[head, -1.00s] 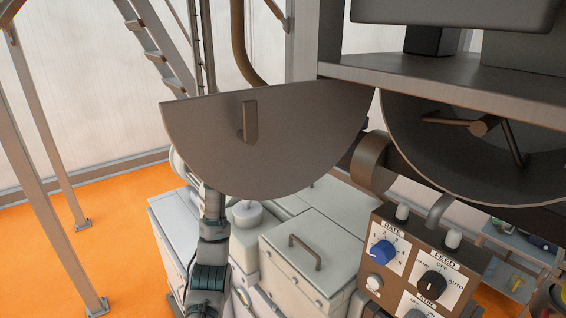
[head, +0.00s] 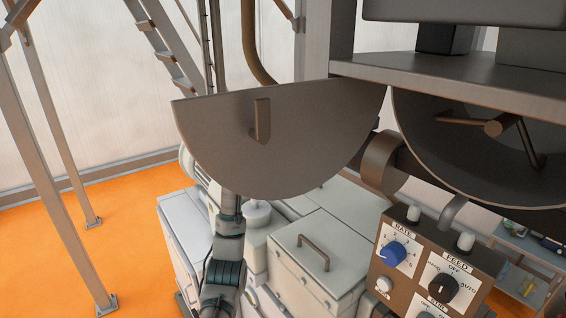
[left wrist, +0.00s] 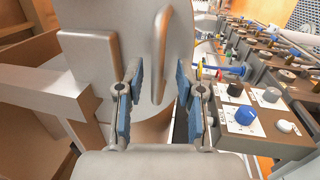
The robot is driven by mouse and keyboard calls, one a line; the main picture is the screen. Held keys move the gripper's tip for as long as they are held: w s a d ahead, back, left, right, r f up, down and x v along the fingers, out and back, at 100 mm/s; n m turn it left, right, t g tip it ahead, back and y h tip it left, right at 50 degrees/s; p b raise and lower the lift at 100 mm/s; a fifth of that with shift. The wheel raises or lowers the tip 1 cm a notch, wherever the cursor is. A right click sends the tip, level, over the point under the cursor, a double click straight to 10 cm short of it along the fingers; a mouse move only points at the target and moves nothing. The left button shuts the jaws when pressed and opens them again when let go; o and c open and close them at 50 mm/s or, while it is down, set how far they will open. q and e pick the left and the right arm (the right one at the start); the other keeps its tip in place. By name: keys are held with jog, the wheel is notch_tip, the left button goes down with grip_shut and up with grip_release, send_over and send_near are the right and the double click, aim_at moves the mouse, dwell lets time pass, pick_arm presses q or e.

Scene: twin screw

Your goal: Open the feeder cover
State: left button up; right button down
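The feeder cover (head: 300,140) is a dark grey half-disc plate with an upright bar handle (head: 263,120). In the head view it stands swung out to the left of the feeder's round opening (head: 470,150), which is uncovered and shows a shaft with arms inside. My left arm rises from below behind the cover, which hides my left gripper there. In the left wrist view my left gripper (left wrist: 158,72) is open, its blue-padded fingers spread. The cover's plate (left wrist: 105,20) and a handle (left wrist: 161,45) lie ahead, the handle in line with the gap between the fingers, apparently untouched. My right gripper is not in view.
A control box (head: 437,262) with a blue RATE knob and a FEED knob hangs below the opening. Pale cabinets (head: 318,250) stand beneath the cover. A metal ladder (head: 165,55) and frame posts stand at left, with open orange floor (head: 60,235) between them.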

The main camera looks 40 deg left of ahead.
pick_arm(q)
jog(key=shift+s+a, duration=0.1)
jog(key=v, duration=1.2)
